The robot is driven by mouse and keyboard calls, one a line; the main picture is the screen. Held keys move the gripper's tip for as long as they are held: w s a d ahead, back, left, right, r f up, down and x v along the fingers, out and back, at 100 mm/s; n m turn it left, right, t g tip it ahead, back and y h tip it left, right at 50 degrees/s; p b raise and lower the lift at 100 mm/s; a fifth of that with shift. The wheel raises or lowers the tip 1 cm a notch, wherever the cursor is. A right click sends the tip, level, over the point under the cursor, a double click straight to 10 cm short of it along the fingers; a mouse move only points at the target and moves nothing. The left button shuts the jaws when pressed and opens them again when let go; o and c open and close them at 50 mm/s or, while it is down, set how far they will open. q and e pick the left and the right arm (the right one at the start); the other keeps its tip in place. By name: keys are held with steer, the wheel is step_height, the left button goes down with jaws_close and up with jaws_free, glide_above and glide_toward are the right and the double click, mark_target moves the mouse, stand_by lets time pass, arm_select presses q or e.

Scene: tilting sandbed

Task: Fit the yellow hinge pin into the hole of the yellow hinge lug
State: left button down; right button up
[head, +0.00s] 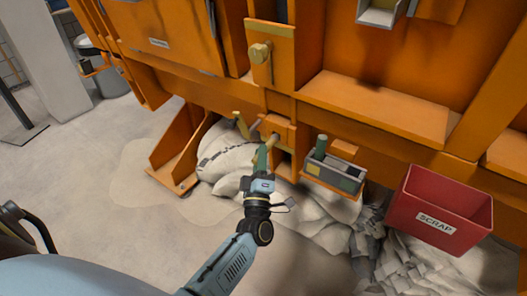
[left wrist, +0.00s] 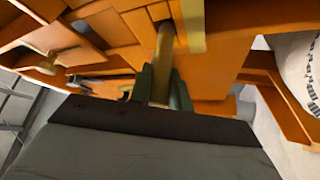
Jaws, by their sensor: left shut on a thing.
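My left gripper (head: 265,155) is shut on the yellow hinge pin (head: 273,139), which points up and away toward the orange frame. In the left wrist view the pin (left wrist: 163,58) stands between the green fingers of the gripper (left wrist: 160,88). Its far end meets a dark recess beside a yellow strip (left wrist: 192,25), which looks like part of the hinge lug. I cannot tell whether the tip is inside the hole or only in front of it. In the head view the lug area is small and partly hidden by the pin and gripper. My right gripper is not in view.
A grey tray (head: 345,181) with a green cylinder (head: 321,144) sits right of the gripper. A red scrap bin (head: 440,207) stands further right. A brass knob (head: 260,52) is above, and an orange foot bracket (head: 172,158) is left. Sand and rubble lie below.

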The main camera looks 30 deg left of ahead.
mark_target(271, 144)
arm_select(q)
steer(key=shift+s+a+f+p, duration=0.15)
steer(key=shift+s+p, duration=0.15)
steer(key=shift+s, duration=0.6)
steer(key=shift+s+f+p, duration=0.1)
steer(key=shift+s+p, duration=0.15)
steer(key=shift+s, duration=0.65)
steer(key=shift+w+r, duration=0.15)
steer(key=shift+w, duration=0.9)
steer(key=shift+w+d+r+b, duration=0.15)
steer(key=shift+w+b, duration=0.3)
steer(key=shift+w, duration=0.65)
steer(key=shift+w+d+r+b, duration=0.1)
steer(key=shift+w+r+b, duration=0.3)
steer(key=shift+w, duration=0.65)
steer(key=shift+w+d+r+b, duration=0.1)
steer(key=shift+w+b, duration=0.45)
steer(key=shift+w, duration=0.55)
steer(key=c, duration=1.2)
jaws_free()
